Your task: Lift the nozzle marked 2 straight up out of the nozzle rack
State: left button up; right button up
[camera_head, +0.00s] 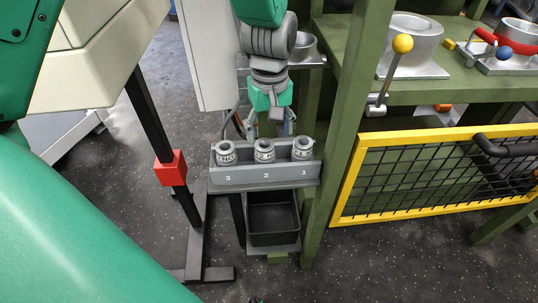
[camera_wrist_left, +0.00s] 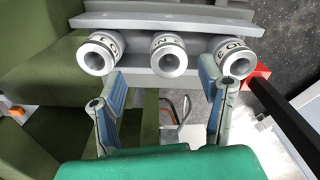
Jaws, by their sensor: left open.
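The grey nozzle rack (camera_head: 246,175) carries three upright metal nozzles above the numbers 3, 2 and 1, from left to right. The nozzle marked 2 (camera_head: 264,150) sits in the middle; its lower part is hidden in the rack. It shows in the wrist view as the middle ring (camera_wrist_left: 168,60). My left gripper (camera_head: 267,126) is open and empty, just behind the rack. In the wrist view its two fingers stand apart on either side of the middle nozzle, not closed on it. My right gripper is not in view.
Nozzle 3 (camera_head: 226,152) and nozzle 1 (camera_head: 303,149) stand close on each side. A black bin (camera_head: 274,222) is below the rack. A green post (camera_head: 345,130) rises close to the right, and a black stand with a red block (camera_head: 170,168) is to the left.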

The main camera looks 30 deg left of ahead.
aim_at(266, 145)
pick_arm(q)
jog(key=shift+s+a+f, duration=0.1)
jog(key=shift+f, duration=0.4)
jog(key=f, duration=0.1)
jog(key=a+f+b, duration=0.1)
jog(key=f+b, duration=0.1)
jog(key=f, duration=0.1)
jog(key=shift+a+f, duration=0.1)
jog(key=shift+a, duration=0.2)
jog(key=shift+a+f+b, duration=0.1)
jog(key=shift+f+b, duration=0.15)
jog(key=shift+b, duration=0.05)
jog(key=shift+d+r, duration=0.2)
jog(key=shift+d, duration=0.35)
jog(key=c, duration=0.5)
jog(key=shift+d+r, duration=0.1)
jog(key=shift+d, duration=0.1)
jog(key=c, duration=0.8)
jog(key=shift+a, duration=0.15)
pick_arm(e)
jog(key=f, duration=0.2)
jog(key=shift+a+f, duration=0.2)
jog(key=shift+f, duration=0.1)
